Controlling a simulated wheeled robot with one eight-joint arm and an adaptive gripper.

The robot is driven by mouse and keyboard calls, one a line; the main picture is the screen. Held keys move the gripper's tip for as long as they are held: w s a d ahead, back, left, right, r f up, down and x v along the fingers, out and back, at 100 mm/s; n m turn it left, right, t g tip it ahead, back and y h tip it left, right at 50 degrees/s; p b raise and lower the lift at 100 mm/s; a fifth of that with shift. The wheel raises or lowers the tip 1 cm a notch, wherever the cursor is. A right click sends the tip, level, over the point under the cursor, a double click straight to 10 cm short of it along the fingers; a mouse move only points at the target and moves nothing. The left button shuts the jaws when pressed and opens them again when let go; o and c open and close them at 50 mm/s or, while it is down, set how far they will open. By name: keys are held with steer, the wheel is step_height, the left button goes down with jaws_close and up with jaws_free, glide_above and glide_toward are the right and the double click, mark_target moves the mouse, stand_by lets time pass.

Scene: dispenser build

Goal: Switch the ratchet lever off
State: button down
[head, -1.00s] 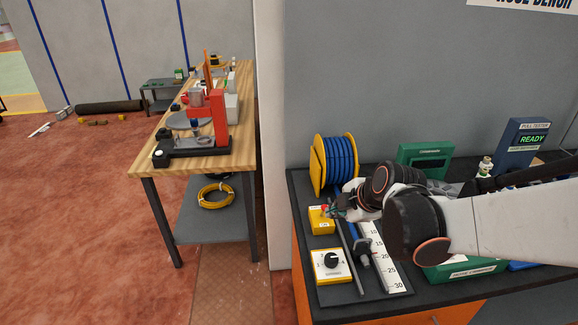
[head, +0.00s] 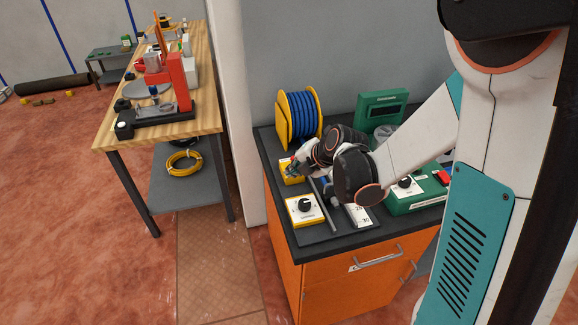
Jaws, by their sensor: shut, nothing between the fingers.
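My gripper (head: 293,171) is shut and empty, at the small yellow box (head: 289,178) on the dark bench. Its fingers cover much of the box's top; I cannot tell whether they touch it. In the earlier view this box carried a small red part. A yellow box with a black rotary knob (head: 304,205) stands nearer the front edge. A green box (head: 420,195) with a black knob and a red part (head: 440,177) is at right, partly behind my arm. No readable label marks the ratchet lever, so I cannot tell which part it is or how it is set.
A yellow reel of blue hose (head: 301,116) stands behind the gripper. A green unit (head: 381,112) is at the back. A white scale (head: 360,214) lies under my arm. The orange cabinet (head: 335,285) has handles.

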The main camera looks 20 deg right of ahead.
steer(key=b+x, duration=0.3)
steer(key=x, duration=0.7)
steer(key=shift+f, duration=0.2)
steer(key=shift+w+d+r, duration=0.25)
steer(key=shift+d+r, duration=0.1)
steer(key=shift+d, duration=0.2)
steer(key=shift+w+d+r, duration=0.2)
steer(key=shift+d+r, duration=0.15)
steer(key=shift+d, duration=0.15)
steer(key=shift+w+d+r+b, duration=0.25)
steer(key=shift+d+r+b, duration=0.1)
steer(key=shift+d, duration=0.25)
steer(key=shift+r, duration=0.1)
